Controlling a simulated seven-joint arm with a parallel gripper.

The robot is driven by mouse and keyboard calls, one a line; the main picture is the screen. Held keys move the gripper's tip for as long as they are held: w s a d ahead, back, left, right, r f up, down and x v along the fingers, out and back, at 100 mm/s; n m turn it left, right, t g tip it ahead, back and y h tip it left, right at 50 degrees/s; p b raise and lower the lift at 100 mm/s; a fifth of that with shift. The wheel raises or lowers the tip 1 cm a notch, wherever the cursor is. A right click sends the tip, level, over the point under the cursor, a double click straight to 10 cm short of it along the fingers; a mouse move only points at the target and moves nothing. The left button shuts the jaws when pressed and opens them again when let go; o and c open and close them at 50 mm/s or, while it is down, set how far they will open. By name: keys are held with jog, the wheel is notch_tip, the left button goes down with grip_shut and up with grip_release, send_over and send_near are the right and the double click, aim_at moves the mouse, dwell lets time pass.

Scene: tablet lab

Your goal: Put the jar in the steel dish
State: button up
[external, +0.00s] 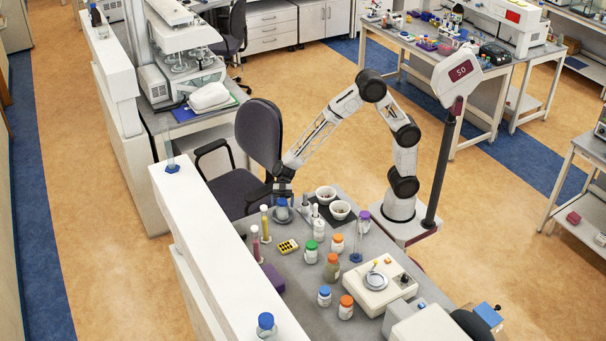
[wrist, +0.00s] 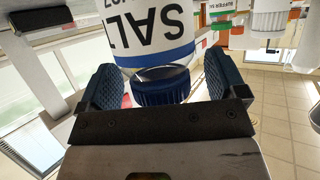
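A white jar with a blue cap (external: 282,203) stands at the far left of the bench. In the wrist view this jar (wrist: 150,35) shows a "SALT" label, its blue cap (wrist: 161,86) toward my gripper. A round grey rim (external: 283,216) shows around its base and looks like the steel dish; I cannot tell for certain how the jar sits in it. My gripper (external: 284,190) is just above the cap. In the wrist view my gripper (wrist: 161,88) is open, its blue fingers on either side of the cap with gaps.
Two white bowls (external: 333,203) and a white bottle (external: 319,229) stand to the right. Tall cylinders (external: 265,223) stand to the left. Several capped jars, a yellow rack (external: 288,246) and a balance (external: 378,290) with a round pan occupy the nearer bench. A white ledge (external: 215,240) borders the left.

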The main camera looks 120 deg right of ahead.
jog(key=shift+r, duration=0.1)
jog(key=shift+d+r, duration=0.1)
jog(key=v, duration=1.2)
dwell(0.9)
jog(key=s+a+r+m+g+h, duration=0.2)
jog(key=s+a+r+g, duration=0.1)
jog(key=s+a, duration=0.45)
jog(key=s+a+r+m+g+h, duration=0.2)
jog(key=s+a+r, duration=0.1)
jog(key=s+a, duration=0.45)
jog(key=s+a+r+m+h, duration=0.1)
jog(key=s+a+m+h, duration=0.1)
jog(key=s, duration=0.8)
jog(key=s+a+r+m+h, duration=0.1)
jog(key=s+m+h, duration=0.4)
jog(key=s, duration=0.5)
jog(key=shift+a+r+m+h, duration=0.3)
jog(key=shift+a+m, duration=0.2)
jog(key=shift+a, duration=0.15)
